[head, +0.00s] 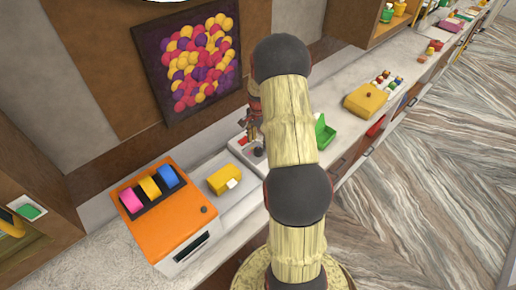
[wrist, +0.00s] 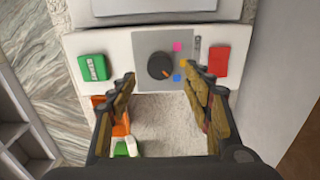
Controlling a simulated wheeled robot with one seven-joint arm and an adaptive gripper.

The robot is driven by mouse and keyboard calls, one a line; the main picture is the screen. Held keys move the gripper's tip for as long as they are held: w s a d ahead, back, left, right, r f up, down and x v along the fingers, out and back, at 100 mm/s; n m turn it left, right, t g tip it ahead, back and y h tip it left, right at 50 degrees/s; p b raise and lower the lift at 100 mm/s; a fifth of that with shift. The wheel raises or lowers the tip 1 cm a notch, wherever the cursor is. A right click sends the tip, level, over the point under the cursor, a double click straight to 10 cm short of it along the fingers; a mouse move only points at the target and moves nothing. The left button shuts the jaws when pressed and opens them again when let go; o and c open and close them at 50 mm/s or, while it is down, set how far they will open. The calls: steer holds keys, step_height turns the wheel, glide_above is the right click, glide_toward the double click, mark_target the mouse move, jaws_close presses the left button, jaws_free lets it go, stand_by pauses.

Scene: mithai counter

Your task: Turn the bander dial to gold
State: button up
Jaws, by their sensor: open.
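The bander dial (wrist: 160,65) is a round black knob on a grey plate of a white panel (wrist: 120,50) in the wrist view. Its small orange mark points to the lower right, roughly towards a blue dot (wrist: 176,78). A gold dot (wrist: 183,62) lies right of the knob, and a pink dot (wrist: 177,46) lies above that. My gripper (wrist: 165,82) is open and empty, its fingers spread either side of the dial in the picture; I cannot tell any contact. In the head view my gripper (head: 253,122) is above the bander, partly hidden by my arm.
In the head view an orange machine (head: 180,225) with pink, yellow and blue rolls stands left.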

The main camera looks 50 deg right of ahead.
mark_target(258, 150)
steer(key=shift+f, duration=2.4)
steer(key=c, duration=0.3)
steer(key=c, duration=0.8)
steer(key=shift+c, duration=0.3)
steer(key=n+b, duration=0.1)
steer(key=n, duration=0.2)
steer(key=shift+n, duration=0.3)
steer(key=shift+n+b, duration=0.8)
steer(key=shift+n, duration=1.8)
